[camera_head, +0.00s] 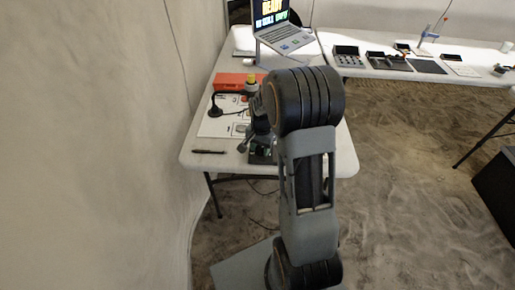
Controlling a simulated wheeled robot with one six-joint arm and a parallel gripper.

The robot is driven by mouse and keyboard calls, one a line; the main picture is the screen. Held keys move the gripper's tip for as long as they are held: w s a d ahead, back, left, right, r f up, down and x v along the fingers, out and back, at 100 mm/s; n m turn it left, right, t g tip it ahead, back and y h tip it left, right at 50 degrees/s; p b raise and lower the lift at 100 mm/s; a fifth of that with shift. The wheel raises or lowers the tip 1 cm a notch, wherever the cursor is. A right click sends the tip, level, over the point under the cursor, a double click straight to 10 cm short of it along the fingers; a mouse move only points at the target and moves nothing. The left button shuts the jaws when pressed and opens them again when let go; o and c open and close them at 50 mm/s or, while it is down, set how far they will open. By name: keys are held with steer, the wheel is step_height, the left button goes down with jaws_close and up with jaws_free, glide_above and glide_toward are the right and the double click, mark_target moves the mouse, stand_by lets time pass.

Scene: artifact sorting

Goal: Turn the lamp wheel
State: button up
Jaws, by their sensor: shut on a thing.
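My gripper (258,127) is small and partly hidden behind my own arm, above the near part of the white table (217,169). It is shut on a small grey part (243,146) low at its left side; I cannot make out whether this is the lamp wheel. A dark board with green on it (262,153) lies just below the gripper. A black lamp-like thing with a curved neck (215,109) stands to the left on a white sheet. No wheel can be told apart clearly.
A yellow-topped thing (251,79) stands by an orange box (229,81) behind the gripper. A laptop (284,36) is at the table's far end. A black pen (208,152) lies at the near left. A second table (386,73) holds several devices.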

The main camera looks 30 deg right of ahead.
mark_target(261, 147)
steer(key=shift+w+d+r, duration=0.2)
steer(key=shift+w+d, duration=0.05)
steer(key=o, duration=0.7)
steer(key=shift+d+f, duration=0.1)
steer(key=shift+d, duration=0.1)
steer(key=shift+o, duration=1.1)
steer(key=shift+a, duration=0.3)
step_height(261, 147, up, 14)
steer(key=p, duration=0.1)
steer(key=shift+f, duration=0.1)
